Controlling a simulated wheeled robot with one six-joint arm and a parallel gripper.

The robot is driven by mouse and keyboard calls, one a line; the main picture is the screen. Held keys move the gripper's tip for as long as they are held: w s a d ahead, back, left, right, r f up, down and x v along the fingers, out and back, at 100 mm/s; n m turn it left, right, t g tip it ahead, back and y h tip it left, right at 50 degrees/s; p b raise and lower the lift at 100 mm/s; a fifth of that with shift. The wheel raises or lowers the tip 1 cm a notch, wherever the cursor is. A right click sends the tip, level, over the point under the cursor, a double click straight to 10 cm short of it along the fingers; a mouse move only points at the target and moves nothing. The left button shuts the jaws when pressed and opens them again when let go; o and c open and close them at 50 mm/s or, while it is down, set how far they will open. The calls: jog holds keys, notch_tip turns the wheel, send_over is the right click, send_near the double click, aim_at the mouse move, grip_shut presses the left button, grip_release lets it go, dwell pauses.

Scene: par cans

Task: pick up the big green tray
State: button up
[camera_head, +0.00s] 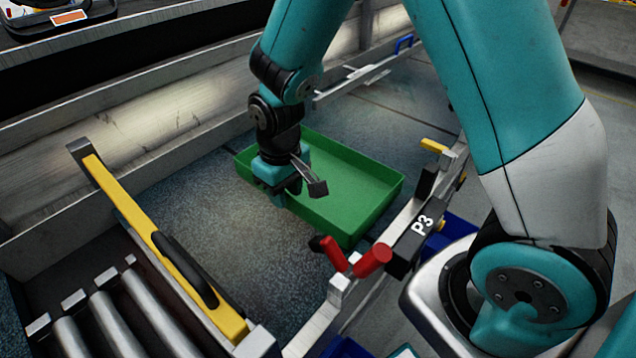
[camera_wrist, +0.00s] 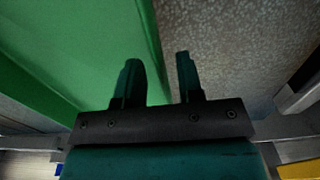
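The big green tray (camera_head: 355,180) lies on the grey speckled surface in the middle of the head view. It looks empty and flat. In the wrist view the tray (camera_wrist: 75,45) fills the left side, and its edge runs down between my two fingers. My gripper (camera_head: 279,203) points down at the tray's near-left wall, and my arm hides part of that wall. In the wrist view my gripper (camera_wrist: 160,80) is open, with a gap on both sides of the tray edge. I cannot tell how far down the fingers reach over the wall.
A metal rail with a black P3 block (camera_head: 412,240) and a red-handled clamp (camera_head: 372,260) runs close along the tray's right side. A yellow bar (camera_head: 165,250) and metal rollers (camera_head: 115,325) are at lower left. The speckled surface left of the tray is clear.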

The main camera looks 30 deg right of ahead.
jog(key=shift+f, duration=0.55)
grip_shut()
jog(key=shift+r, duration=0.15)
